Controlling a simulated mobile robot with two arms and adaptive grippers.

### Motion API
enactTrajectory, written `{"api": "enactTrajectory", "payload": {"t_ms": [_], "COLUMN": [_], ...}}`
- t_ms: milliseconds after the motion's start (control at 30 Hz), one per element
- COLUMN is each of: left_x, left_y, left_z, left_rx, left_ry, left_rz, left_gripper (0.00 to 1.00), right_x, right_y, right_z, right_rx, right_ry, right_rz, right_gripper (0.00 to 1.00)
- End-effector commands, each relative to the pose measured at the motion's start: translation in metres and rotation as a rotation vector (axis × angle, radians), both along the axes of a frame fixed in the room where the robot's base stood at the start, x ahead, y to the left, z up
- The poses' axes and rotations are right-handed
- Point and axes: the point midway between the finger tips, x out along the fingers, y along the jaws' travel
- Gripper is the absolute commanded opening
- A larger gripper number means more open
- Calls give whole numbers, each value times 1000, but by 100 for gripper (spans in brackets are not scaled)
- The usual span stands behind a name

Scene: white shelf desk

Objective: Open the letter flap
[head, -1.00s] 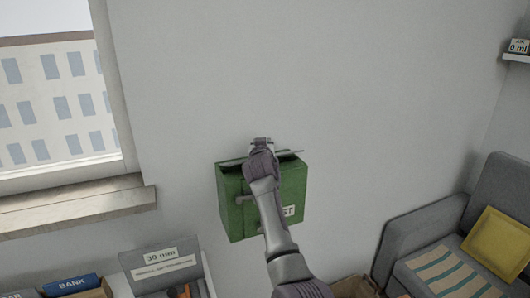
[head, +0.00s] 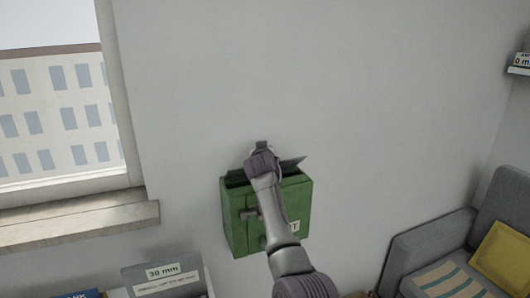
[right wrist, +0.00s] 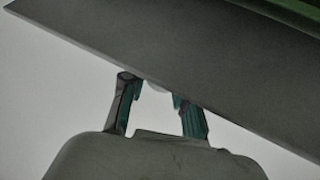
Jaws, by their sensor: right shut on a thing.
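A green letter box (head: 238,222) hangs on the wall in the middle of the head view. Its dark grey flap (head: 293,163) is at the top, tilted up, with parts showing on both sides of my gripper. My right gripper (head: 262,148) is at the flap, and its arm hides the middle of the box front. In the right wrist view the flap (right wrist: 190,55) is a broad grey panel crossing the picture at a slant. The right fingertips (right wrist: 158,90) meet its lower edge, shut on it around a small pale part. My left gripper is not in view.
A wooden window sill (head: 75,217) juts out left of the box. Below it stands a grey box labelled 30 mm (head: 160,280). A grey sofa with a yellow cushion (head: 503,255) is at the lower right. The wall above the letter box is bare.

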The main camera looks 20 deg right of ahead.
Motion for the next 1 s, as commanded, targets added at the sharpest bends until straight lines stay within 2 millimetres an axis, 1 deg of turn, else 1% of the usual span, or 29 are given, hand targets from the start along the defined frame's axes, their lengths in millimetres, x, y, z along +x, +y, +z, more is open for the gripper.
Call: {"api": "enactTrajectory", "payload": {"t_ms": [33, 833, 867, 1000], "left_x": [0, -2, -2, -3], "left_y": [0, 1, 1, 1], "left_z": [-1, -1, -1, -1], "left_rx": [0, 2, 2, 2], "left_ry": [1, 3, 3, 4], "left_rz": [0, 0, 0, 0], "left_gripper": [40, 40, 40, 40], "right_x": [0, 0, 0, 0], "right_y": [3, 5, 5, 5], "right_z": [-9, -13, -13, -13], "right_rx": [6, 11, 12, 10], "right_ry": [13, 23, 23, 21], "right_rz": [5, 5, 6, 5], "right_gripper": [0, 0, 34, 57]}}
